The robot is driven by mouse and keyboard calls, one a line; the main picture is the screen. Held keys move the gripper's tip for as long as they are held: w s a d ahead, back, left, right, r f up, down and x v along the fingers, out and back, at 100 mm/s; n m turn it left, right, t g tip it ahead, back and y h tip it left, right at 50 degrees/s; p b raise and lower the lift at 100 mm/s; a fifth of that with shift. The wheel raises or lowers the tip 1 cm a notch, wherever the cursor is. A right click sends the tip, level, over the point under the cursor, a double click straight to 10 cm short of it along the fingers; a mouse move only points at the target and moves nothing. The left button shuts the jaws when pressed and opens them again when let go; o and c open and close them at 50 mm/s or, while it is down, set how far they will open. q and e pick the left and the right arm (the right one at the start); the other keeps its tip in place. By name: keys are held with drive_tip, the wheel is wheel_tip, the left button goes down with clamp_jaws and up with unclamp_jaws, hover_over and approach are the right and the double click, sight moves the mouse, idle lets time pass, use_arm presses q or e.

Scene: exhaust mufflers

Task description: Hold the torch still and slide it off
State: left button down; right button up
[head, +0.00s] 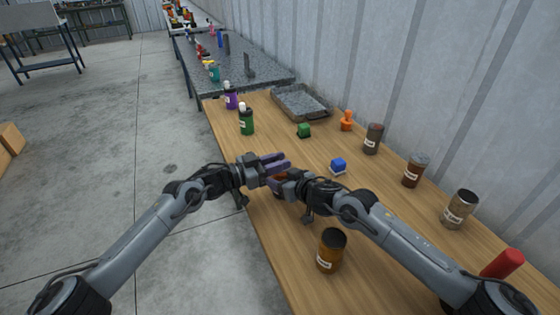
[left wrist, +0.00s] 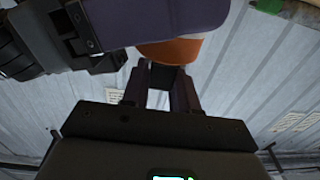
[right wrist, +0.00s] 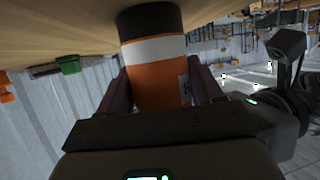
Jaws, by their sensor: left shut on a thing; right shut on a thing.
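The torch, an orange cylinder (right wrist: 158,75) with a white band and a black end, fills the middle of the right wrist view. My right gripper (head: 280,187) is shut on its orange body, one finger on each side. In the head view only a bit of orange shows between the two grippers. My left gripper (head: 284,164) is just above the right one. In the left wrist view its fingers (left wrist: 160,92) are closed around a dark part (left wrist: 163,76) adjoining the orange body (left wrist: 170,50). A finger of my right gripper crosses in front there. Most of the dark part is hidden.
Several jars line the wall side. A red cylinder (head: 502,263) is near my right arm.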

use_arm(q)
drive_tip(key=c, duration=1.2)
unclamp_jaws()
use_arm(e)
drive_tip(key=shift+w+d, duration=0.1)
drive_tip(key=shift+d, duration=0.1)
use_arm(q)
drive_tip(key=v, duration=1.2)
use_arm(e)
drive_tip(key=shift+a, duration=0.1)
drive_tip(key=o, duration=1.2)
